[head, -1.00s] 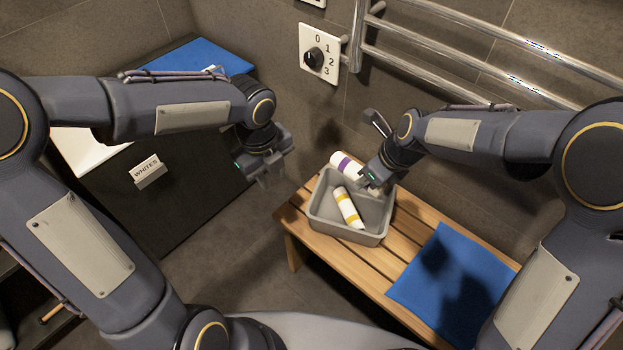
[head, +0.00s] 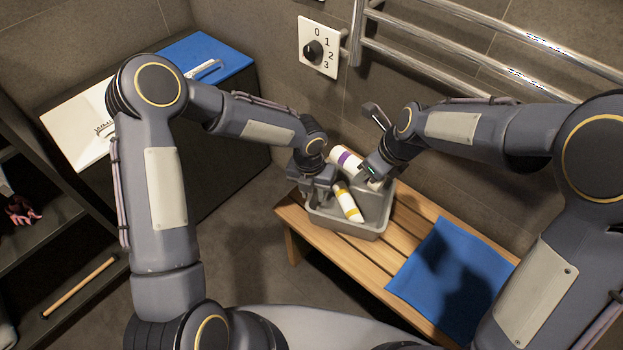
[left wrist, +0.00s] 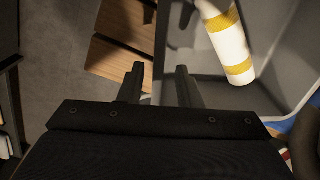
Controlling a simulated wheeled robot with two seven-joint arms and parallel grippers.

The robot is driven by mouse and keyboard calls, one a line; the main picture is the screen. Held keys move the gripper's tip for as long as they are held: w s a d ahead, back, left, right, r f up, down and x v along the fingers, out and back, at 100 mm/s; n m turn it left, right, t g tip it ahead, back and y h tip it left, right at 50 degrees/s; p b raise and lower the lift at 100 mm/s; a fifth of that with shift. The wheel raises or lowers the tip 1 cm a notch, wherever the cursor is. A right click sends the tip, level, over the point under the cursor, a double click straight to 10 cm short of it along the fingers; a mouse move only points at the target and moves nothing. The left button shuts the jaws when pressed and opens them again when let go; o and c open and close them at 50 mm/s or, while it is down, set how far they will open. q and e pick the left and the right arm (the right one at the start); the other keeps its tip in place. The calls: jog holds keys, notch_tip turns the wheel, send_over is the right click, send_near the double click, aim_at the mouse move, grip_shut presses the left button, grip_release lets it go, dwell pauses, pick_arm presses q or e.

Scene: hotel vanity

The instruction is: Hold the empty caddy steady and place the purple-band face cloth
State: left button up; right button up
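The grey caddy (head: 347,230) stands on the wooden bench. It is not empty: a white roll with yellow bands (head: 347,203) leans inside it. The white purple-band face cloth (head: 345,160) is a roll slanting over the caddy's back edge. My right gripper (head: 371,180) is shut on its lower right end, which is partly hidden. My left gripper (head: 319,194) is at the caddy's left wall. In the left wrist view its fingers (left wrist: 160,88) are apart, with the caddy's wall (left wrist: 160,50) between them, and the yellow-band roll (left wrist: 228,45) lies to the right.
A blue mat (head: 455,277) lies on the bench (head: 398,247), right of the caddy. A towel rail (head: 480,50) and a numbered dial (head: 314,50) are on the wall behind. A dark counter at left bears a blue cloth (head: 215,55) and a white board (head: 75,125).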

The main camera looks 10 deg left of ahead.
aim_at(315, 208)
pick_arm(q)
notch_tip(315, 208, down, 5)
jog(key=shift+d+r, duration=0.1)
jog(key=shift+d, duration=0.05)
grip_shut()
dwell(0.4)
